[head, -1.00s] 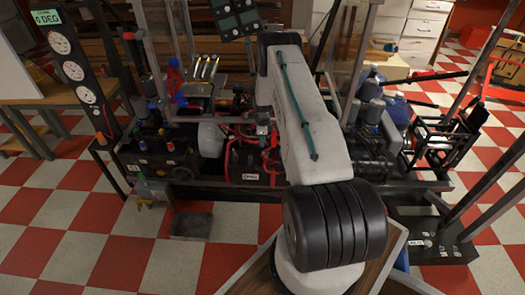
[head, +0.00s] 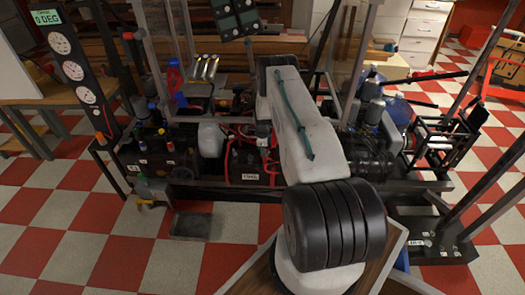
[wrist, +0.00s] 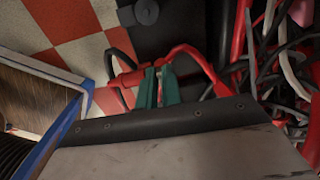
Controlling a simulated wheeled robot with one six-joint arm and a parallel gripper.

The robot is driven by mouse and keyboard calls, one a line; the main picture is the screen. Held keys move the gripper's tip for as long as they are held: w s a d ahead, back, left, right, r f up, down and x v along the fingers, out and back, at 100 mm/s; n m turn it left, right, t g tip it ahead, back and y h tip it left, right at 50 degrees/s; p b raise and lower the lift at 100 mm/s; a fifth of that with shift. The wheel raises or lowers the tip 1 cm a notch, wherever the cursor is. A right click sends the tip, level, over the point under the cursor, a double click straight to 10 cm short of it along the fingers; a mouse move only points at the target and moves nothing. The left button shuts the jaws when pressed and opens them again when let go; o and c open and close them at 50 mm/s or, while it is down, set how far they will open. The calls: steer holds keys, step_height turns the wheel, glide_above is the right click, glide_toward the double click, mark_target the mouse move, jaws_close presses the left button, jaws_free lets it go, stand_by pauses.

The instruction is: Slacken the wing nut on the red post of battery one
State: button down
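My gripper (wrist: 158,86) shows in the wrist view as two green fingers close together, with a narrow greyish strip between them. I cannot tell whether that strip is a wing nut or whether the fingers press on it. The fingers point down beside red cables (wrist: 190,52) and a red fitting (wrist: 126,80). In the head view, a black battery-like box (head: 250,178) with a white label and red cables stands below my forearm. My fingers are not clear there. The red post and its wing nut cannot be made out for certain.
A long black unit with blue and red caps (head: 158,150) stands to the left of the labelled box. A white tank (head: 211,138) stands between them. Dense red, black and white cables (wrist: 290,70) crowd the right of the wrist view. A grey tray (head: 190,226) lies in front.

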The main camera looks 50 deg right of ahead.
steer(key=shift+n, duration=0.3)
steer(key=n, duration=0.4)
steer(key=shift+s+a+n, duration=0.2)
steer(key=shift+s+n, duration=0.1)
steer(key=n, duration=0.5)
steer(key=shift+s+a+n, duration=0.1)
steer(key=shift+s+n, duration=0.2)
steer(key=shift+s, duration=0.05)
steer(key=n, duration=0.5)
steer(key=shift+s, duration=0.4)
steer(key=shift+s+d+n, duration=0.15)
steer(key=shift+n, duration=1.05)
steer(key=shift+s+d+n, duration=0.1)
steer(key=shift+d+n, duration=0.05)
steer(key=shift+n, duration=1.05)
steer(key=shift+f, duration=0.1)
steer(key=c, duration=1.6)
jaws_free()
steer(key=shift+o, duration=0.2)
